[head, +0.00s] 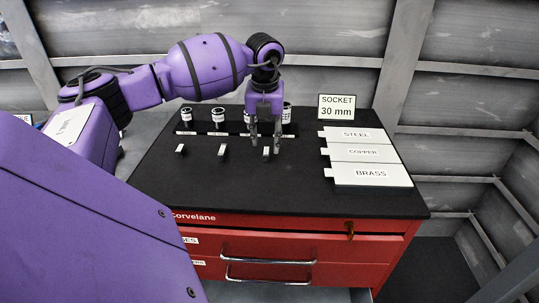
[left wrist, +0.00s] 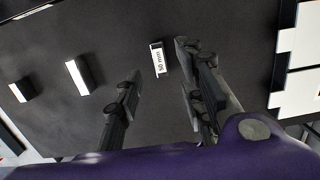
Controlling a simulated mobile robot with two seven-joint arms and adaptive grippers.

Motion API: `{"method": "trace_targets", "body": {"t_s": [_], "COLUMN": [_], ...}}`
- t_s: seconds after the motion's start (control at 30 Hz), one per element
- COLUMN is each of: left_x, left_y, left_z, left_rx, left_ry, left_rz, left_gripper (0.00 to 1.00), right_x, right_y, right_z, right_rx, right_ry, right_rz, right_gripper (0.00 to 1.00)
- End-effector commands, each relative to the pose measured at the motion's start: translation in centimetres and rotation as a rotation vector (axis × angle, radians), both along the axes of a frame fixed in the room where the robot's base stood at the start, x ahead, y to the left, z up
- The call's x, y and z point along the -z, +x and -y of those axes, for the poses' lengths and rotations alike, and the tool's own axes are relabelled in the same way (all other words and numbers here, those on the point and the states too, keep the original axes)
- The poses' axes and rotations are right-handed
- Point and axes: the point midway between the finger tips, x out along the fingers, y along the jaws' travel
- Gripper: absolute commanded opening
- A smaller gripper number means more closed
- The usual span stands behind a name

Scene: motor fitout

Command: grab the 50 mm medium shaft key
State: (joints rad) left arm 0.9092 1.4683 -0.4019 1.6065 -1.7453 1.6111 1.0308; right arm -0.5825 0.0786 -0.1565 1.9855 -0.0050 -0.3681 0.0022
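The 50 mm shaft key (head: 267,151) is a small pale block on the black top of the red cabinet, the rightmost of three in a row. In the left wrist view the key (left wrist: 158,59) shows its "50 mm" label near the level of the fingertips. My left gripper (head: 265,147) points down over it, open and empty, with the fingers apart on either side of the key. Whether a finger touches it I cannot tell. Two other keys (head: 223,150) (head: 180,149) lie to the left. My right gripper is not in view.
A row of dark sockets (head: 218,116) stands behind the keys, partly hidden by my arm. A "SOCKET 30 mm" sign (head: 337,107) and a board marked STEEL, COPPER, BRASS (head: 370,173) are at the right. The cabinet top (head: 260,190) is clear in front.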

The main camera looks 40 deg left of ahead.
Motion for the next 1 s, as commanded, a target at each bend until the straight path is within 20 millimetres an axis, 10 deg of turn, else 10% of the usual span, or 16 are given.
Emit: {"method": "trace_targets", "body": {"t_s": [0.3,0.57,0.87,1.0], "left_x": [4.6,4.7,4.6,4.6], "left_y": [0.4,0.6,0.6,0.6], "left_z": [-0.5,-0.6,-0.6,-0.6], "left_rx": [0.001,0.0,0.001,0.001], "left_ry": [-0.001,0.0,0.0,0.0], "left_rz": [-0.003,0.004,0.004,0.006], "left_gripper": [0.36,0.36,0.0,0.0], "right_x": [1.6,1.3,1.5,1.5], "right_y": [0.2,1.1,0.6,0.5], "right_z": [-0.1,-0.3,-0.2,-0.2], "right_rx": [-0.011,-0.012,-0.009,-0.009], "right_ry": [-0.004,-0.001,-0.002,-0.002], "right_rz": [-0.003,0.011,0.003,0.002], "right_gripper": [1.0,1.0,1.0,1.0]}}
